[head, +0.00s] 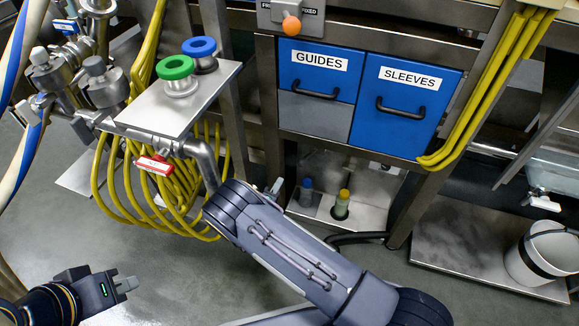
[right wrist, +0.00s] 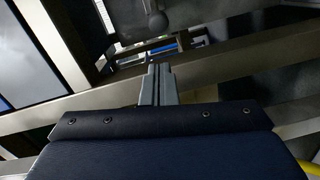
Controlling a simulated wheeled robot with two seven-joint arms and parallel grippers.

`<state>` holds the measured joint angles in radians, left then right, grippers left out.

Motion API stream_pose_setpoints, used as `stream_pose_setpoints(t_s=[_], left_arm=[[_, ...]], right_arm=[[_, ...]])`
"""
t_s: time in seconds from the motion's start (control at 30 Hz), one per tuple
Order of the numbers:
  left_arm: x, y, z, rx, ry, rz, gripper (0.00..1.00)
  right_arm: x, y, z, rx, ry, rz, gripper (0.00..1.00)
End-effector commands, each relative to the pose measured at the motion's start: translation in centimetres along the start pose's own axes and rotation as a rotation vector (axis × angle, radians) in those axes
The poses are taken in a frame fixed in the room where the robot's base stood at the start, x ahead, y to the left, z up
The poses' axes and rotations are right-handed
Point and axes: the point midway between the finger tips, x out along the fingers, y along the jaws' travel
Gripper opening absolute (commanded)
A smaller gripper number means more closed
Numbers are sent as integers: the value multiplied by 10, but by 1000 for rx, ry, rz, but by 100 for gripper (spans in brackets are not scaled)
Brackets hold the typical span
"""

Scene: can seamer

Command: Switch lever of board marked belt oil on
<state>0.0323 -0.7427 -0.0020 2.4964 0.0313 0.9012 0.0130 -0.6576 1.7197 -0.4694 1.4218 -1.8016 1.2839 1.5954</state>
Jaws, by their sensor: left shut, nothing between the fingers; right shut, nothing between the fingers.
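No board that reads belt oil can be made out in either view. A plate marked with a partly hidden word and "FIXED" (head: 306,11) is at the top of the head view, with an orange ball knob (head: 291,24) in front of it. My left gripper (head: 131,284) is shut and empty, low at the left over the floor. My right gripper (right wrist: 160,84) is shut and empty in the right wrist view, pointing towards metal frame bars. A dark rod with a rounded end (right wrist: 157,21) is beyond its fingertips; I cannot tell what it is.
Blue drawers marked GUIDES (head: 319,70) and SLEEVES (head: 405,105) sit in the metal frame. A steel shelf (head: 163,108) holds a green ring (head: 175,67) and a blue ring (head: 199,47). Yellow hoses (head: 115,185) hang below it. A white bucket (head: 545,252) stands right.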

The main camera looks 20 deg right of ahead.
Motion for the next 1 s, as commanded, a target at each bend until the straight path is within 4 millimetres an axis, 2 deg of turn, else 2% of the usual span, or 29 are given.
stream_pose_setpoints(t_s=[0.27,0.7,0.83,1.0], left_arm=[[2,-1,1,0,0,0,0],[24,-11,12,0,0,0,0],[27,-12,14,0,0,0,0],[28,-13,14,0,0,0,0]], right_arm=[[7,0,1,1,-4,0,0],[80,-2,3,1,-7,1,0],[94,-1,2,1,-5,0,0],[100,0,2,0,-5,-1,0]])
